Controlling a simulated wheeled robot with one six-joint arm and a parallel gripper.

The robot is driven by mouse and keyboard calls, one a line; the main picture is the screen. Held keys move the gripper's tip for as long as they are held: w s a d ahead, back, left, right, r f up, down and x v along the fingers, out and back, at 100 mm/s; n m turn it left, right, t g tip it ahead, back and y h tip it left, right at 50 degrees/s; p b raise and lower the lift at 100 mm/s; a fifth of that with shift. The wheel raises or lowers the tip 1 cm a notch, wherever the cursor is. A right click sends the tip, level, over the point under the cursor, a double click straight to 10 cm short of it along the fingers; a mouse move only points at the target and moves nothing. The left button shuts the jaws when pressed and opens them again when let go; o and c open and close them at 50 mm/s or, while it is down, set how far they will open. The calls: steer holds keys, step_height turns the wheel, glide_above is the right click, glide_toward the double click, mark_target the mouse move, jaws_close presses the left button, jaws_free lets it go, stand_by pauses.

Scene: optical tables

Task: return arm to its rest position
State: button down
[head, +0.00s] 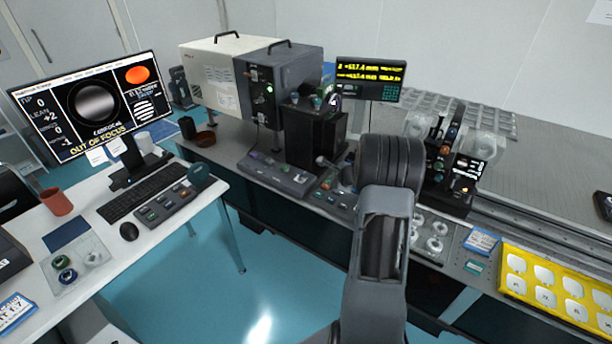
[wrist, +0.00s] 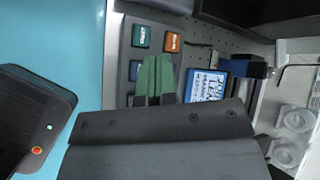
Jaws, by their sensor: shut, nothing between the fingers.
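My gripper (wrist: 153,78) shows in the wrist view as two green fingers lying together, with nothing between them. The fingers appear in front of a grey button panel (wrist: 133,70) with teal and orange buttons; I cannot tell how far above it they are. In the head view my arm rises from the bottom centre, bent in front of the long optical table (head: 560,140). The gripper itself is hidden there behind the arm.
A blue sign (wrist: 206,86) lies beside the panel, near clear round parts (wrist: 290,130). A dark instrument stack (head: 452,165) stands right of my arm, a yellow tray (head: 540,295) farther right. A white desk (head: 130,245) stands left. Open blue floor (head: 260,290) lies between.

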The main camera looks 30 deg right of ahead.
steer(key=shift+s+a+n, duration=0.1)
steer(key=shift+a+n, duration=0.1)
steer(key=shift+n, duration=0.2)
steer(key=s+a+r+n+g+y, duration=0.25)
steer(key=s+a+n+g, duration=0.25)
steer(key=s+a+n, duration=0.65)
steer(key=s+a+r+n+h, duration=0.4)
steer(key=s+a+r+n, duration=0.8)
steer(key=s+a, duration=0.1)
steer(key=shift+a+r+n, duration=0.25)
steer(key=shift+a+n, duration=0.1)
steer(key=shift+a, duration=0.25)
